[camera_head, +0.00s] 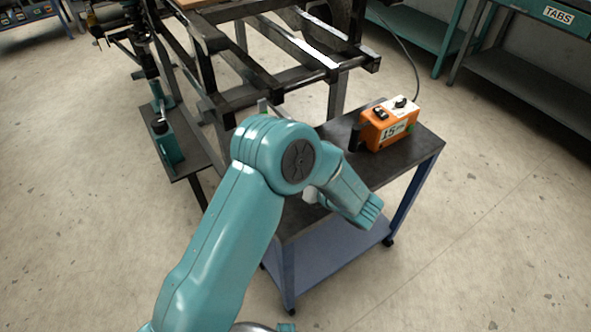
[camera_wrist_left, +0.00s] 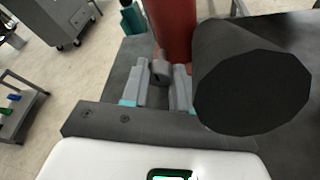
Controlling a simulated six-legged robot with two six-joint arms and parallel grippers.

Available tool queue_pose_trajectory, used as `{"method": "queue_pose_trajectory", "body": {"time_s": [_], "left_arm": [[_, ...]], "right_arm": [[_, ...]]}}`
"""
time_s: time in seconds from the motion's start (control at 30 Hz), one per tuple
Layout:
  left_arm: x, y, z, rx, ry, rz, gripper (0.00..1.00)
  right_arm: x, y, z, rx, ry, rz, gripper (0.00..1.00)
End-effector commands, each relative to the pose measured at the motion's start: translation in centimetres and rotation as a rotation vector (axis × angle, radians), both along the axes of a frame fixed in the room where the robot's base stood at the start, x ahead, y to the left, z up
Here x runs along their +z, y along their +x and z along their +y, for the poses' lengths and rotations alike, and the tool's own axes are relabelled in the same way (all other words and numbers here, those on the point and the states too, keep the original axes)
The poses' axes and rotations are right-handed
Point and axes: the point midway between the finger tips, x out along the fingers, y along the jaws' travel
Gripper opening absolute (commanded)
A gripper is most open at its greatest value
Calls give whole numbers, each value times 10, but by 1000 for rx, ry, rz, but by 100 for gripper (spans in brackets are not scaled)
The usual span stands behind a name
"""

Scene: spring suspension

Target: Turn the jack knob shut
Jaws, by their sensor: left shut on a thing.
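In the left wrist view, my left gripper (camera_wrist_left: 161,92) has its two grey fingers close together around a small grey knob (camera_wrist_left: 160,70). The fingers are shut on it. The knob sits low in front of an upright red cylinder (camera_wrist_left: 172,28), which looks like the jack body; its upper part is cut off by the frame. In the head view, a teal arm of mine covers the middle, and I cannot make out the knob, the red body or the gripper's fingertips there. My right gripper cannot be made out in either view.
A large dark cylinder (camera_wrist_left: 250,92) stands close right of the fingers. A dark plate (camera_wrist_left: 115,80) lies beneath. In the head view, an orange box (camera_head: 388,126) sits on a cart (camera_head: 417,152) beside a dark metal frame (camera_head: 247,68). Open floor (camera_head: 500,230) lies right.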

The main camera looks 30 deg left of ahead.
Motion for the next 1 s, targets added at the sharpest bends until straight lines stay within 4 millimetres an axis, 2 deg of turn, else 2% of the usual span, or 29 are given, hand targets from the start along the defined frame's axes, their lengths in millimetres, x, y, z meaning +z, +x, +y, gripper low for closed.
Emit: {"method": "queue_pose_trajectory", "body": {"time_s": [0.6,0.63,0.67,1.0], "left_arm": [[-2,-1,0,3,15,44,0],[-2,-1,0,3,15,44,32],[-2,-1,0,3,15,44,40],[0,-1,-2,0,16,40,40]], "right_arm": [[4,0,0,0,0,0,0],[4,0,0,0,0,0,0],[4,0,0,0,0,0,0],[5,0,0,0,0,0,0]]}}
